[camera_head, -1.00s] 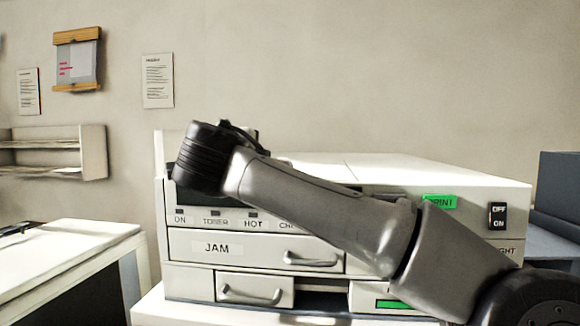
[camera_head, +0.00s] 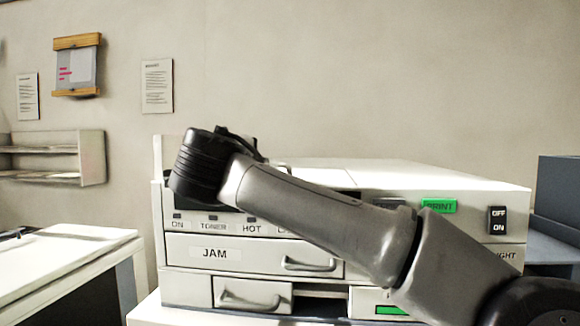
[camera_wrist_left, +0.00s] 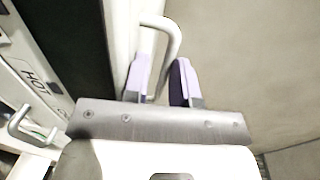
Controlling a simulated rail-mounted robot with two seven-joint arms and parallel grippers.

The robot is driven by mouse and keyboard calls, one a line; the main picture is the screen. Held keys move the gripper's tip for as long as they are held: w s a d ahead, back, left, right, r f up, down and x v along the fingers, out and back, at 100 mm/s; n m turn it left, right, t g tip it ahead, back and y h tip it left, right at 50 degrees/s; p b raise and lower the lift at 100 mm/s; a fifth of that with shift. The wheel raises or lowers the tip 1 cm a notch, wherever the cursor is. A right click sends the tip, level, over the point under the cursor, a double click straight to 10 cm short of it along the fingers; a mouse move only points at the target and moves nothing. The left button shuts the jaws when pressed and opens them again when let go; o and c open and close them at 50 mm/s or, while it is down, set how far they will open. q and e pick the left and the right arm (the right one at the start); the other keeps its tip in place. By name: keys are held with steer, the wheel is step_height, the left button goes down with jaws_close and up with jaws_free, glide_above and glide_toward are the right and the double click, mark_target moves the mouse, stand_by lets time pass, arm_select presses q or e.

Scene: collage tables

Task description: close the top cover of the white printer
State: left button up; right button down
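The white printer (camera_head: 440,180) stands on a white stand. Its top cover is partly hidden behind my arm; a pale panel (camera_head: 173,148) rises at the left above the body. How far the cover is open cannot be told. The wrist of one arm hangs before the printer's upper left front, its fingers hidden in the head view. In the left wrist view, my left gripper (camera_wrist_left: 160,75) has its two lilac-padded fingers apart, on either side of a white handle (camera_wrist_left: 170,30) beside a pale edge and a dark opening. My right gripper is not seen.
Below are the JAM drawer (camera_head: 215,253) with a bar handle and a smaller lower drawer (camera_head: 240,293). A green PRINT button (camera_head: 438,206) and a switch (camera_head: 497,220) are at right.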

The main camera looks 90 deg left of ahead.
arm_select(q)
steer(key=p+v, duration=0.3)
steer(key=v, duration=1)
steer(key=shift+d+p, duration=0.3)
steer(key=shift+p, duration=0.1)
